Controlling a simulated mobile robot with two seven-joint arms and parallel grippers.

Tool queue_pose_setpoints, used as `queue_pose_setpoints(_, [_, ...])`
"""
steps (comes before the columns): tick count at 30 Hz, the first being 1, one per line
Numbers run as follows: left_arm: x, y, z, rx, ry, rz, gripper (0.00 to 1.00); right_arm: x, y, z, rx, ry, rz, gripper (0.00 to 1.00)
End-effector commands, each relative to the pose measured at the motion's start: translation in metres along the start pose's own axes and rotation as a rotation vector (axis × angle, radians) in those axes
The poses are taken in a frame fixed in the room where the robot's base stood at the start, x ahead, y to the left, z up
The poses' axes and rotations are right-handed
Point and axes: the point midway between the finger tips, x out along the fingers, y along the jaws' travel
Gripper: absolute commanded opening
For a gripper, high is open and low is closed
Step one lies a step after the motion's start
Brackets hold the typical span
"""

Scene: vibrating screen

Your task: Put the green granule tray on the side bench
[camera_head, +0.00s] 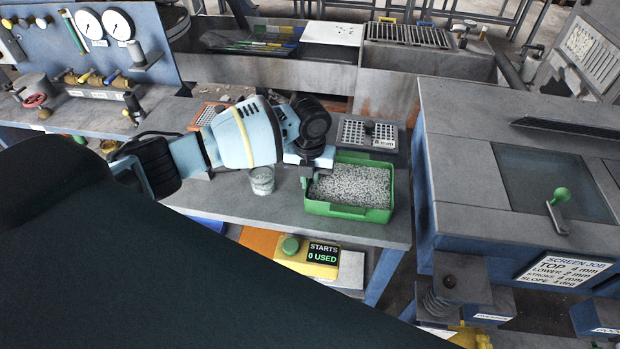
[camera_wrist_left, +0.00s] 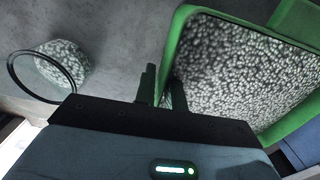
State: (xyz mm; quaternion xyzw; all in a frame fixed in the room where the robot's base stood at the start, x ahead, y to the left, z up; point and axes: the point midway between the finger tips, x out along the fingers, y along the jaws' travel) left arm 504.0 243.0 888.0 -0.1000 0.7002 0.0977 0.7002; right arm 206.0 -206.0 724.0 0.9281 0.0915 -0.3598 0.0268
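The green granule tray (camera_head: 348,211) is full of grey speckled granules and stands near the front right of the grey bench (camera_head: 232,196). My left gripper (camera_head: 307,180) reaches down at the tray's left wall. In the left wrist view, the fingers (camera_wrist_left: 160,92) straddle the wall of the tray (camera_wrist_left: 178,38), one outside and one inside among the granules. They look closed on the wall, with little or no gap. The tray appears level and on the bench top. Which surface is the side bench is not labelled. My right gripper is not in view.
A clear beaker of granules (camera_head: 262,180) stands just left of the tray. A sieve plate marked 8 mm (camera_head: 368,134) lies behind it. The screen machine (camera_head: 470,170) rises to the right. A yellow starts box (camera_head: 305,255) sits below the front edge.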

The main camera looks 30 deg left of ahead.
Motion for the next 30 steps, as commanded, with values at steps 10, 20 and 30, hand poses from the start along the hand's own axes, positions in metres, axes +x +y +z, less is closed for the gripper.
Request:
queue_pose_setpoints(10, [-0.001, 0.0, 0.0, 0.0, 0.0, 0.0, 0.24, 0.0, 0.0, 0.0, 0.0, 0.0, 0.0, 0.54])
queue_pose_setpoints(20, [-0.036, 0.0, 0.001, 0.0, -0.004, -0.002, 0.24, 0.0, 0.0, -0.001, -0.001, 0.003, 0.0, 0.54])
queue_pose_setpoints(30, [-0.1, 0.0, 0.001, 0.001, -0.003, -0.001, 0.24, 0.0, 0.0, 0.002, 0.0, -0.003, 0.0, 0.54])
